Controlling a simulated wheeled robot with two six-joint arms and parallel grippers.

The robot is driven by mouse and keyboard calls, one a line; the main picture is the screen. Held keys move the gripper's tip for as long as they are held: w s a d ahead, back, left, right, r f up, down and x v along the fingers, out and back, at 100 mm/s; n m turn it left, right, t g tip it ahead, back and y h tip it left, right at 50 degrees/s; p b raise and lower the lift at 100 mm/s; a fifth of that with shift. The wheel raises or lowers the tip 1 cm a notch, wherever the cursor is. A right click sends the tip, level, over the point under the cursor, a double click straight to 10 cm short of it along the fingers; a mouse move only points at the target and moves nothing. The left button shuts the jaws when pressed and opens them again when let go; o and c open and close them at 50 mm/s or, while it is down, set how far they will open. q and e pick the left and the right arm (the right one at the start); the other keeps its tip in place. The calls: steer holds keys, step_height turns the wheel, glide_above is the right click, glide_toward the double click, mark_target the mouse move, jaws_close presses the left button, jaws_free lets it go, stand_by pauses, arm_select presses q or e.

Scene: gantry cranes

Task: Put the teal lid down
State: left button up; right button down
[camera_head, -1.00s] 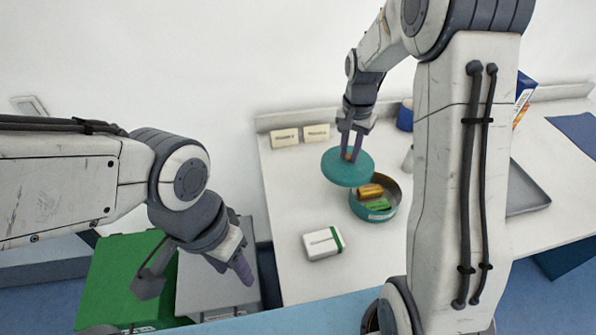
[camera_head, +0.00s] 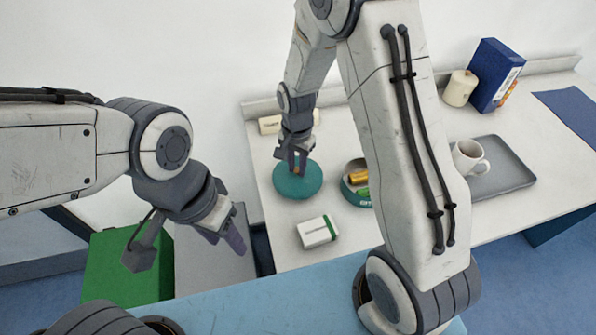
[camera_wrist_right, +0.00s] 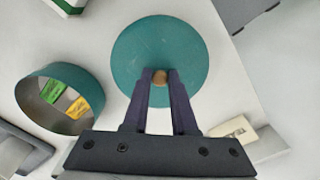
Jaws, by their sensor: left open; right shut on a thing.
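The teal lid (camera_head: 306,187) is a round disc with a small brown knob, left of the open teal tin (camera_head: 352,193) in the head view. My right gripper (camera_head: 295,166) is shut on the lid's knob from above. In the right wrist view, the fingers (camera_wrist_right: 160,76) pinch the knob over the lid (camera_wrist_right: 160,42). The lid looks level and at or just above the white table; I cannot tell if it touches. The tin (camera_wrist_right: 90,85) holds yellow and green packets. My left gripper (camera_head: 226,232) is open and empty, left of the table.
A white box with a green stripe (camera_head: 314,232) lies in front of the lid. A label block (camera_head: 270,125) stands behind it. A mug (camera_head: 464,158) stands on a grey tray (camera_head: 515,172) at right. A blue box (camera_head: 490,75) and cream cylinder (camera_head: 459,90) are at the back.

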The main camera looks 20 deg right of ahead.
mark_target(297, 170)
step_height(297, 170, down, 3)
steer(key=shift+f+p, duration=0.15)
steer(key=shift+p, duration=0.35)
steer(key=shift+f, duration=0.25)
steer(key=shift+f, duration=0.15)
steer(key=c, duration=0.7)
jaws_free()
